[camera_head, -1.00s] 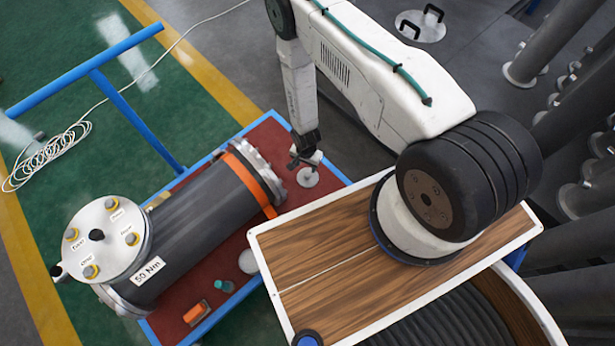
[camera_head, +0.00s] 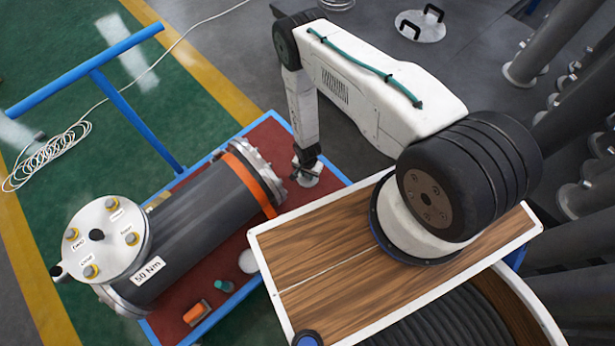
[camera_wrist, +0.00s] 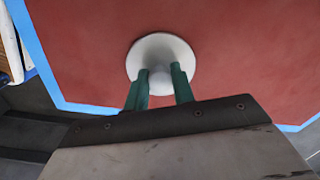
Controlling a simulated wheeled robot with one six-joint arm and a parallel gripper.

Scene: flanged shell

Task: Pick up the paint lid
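The paint lid, a pale round disc with a small knob in its middle, lies flat on the red cart top (camera_wrist: 80,50). It shows in the wrist view (camera_wrist: 161,46) and, partly behind my gripper, in the head view (camera_head: 311,182). My gripper (camera_wrist: 160,70) is down at the lid. Its two green fingers are apart, one on each side of the knob. Whether they touch the knob cannot be made out. In the head view my gripper (camera_head: 306,166) points down onto the lid.
A large dark flanged shell (camera_head: 200,215) with an orange band lies left of the lid. An orange block (camera_head: 196,313), a small teal piece (camera_head: 224,286) and a white round thing (camera_head: 248,262) are nearer. A wooden-topped surface (camera_head: 330,270) with a white edge is at the right.

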